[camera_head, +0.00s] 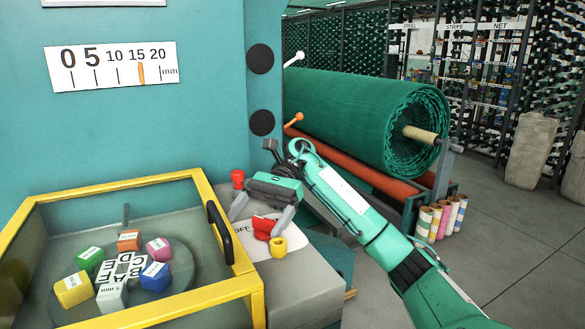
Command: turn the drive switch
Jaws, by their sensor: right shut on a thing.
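The drive switch (263,227) has a red handle over a white plate with partly hidden lettering that seems to read "OFF". It sits on the grey console right of the yellow-framed case. My right gripper (256,224) reaches down over it from the right, its grey fingers on either side of the red handle, shut on it. The handle's exact angle is partly hidden by the fingers. My left gripper is not in view.
A yellow-framed case (128,189) with a black handle (220,232) holds several coloured blocks at the left. A green net roll (365,115) lies behind my right arm.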

